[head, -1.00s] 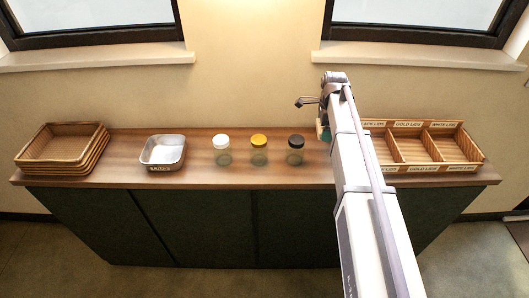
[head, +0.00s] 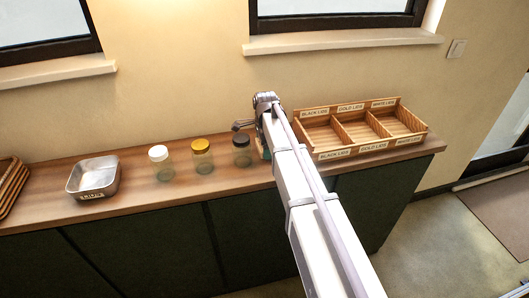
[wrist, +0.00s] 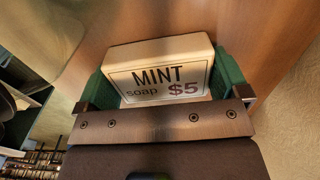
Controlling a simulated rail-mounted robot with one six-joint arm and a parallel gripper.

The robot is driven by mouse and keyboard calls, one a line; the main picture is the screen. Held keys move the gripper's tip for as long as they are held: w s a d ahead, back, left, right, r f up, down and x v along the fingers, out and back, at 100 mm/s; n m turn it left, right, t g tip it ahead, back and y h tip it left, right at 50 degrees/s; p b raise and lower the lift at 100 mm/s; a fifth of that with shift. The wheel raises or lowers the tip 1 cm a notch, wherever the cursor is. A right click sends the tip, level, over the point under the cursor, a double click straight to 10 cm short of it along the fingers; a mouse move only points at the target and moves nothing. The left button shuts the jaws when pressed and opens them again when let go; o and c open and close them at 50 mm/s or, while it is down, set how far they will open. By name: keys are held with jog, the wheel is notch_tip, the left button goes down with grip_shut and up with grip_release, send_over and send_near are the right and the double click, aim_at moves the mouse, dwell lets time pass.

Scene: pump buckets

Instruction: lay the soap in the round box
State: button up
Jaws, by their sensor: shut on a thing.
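My gripper (wrist: 163,82) is shut on a pale soap bar (wrist: 160,58), with a green finger at each side of it. The soap's label reads "MINT soap $5" and faces the wrist camera. In the head view only a small green bit of my gripper (head: 262,147) shows beside my arm, near the right part of the counter, and the soap is hidden there. I see no round box in either view.
On the wooden counter (head: 130,196) stand a metal tray (head: 92,177), jars with white (head: 158,153), gold (head: 201,146) and black (head: 241,139) lids, and a divided wooden lid box (head: 360,128). Stacked baskets (head: 10,185) are cut off at the left edge.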

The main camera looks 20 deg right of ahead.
jog(key=shift+r, duration=0.2)
jog(key=shift+f, duration=0.25)
jog(key=o, duration=0.6)
jog(key=shift+r, duration=0.1)
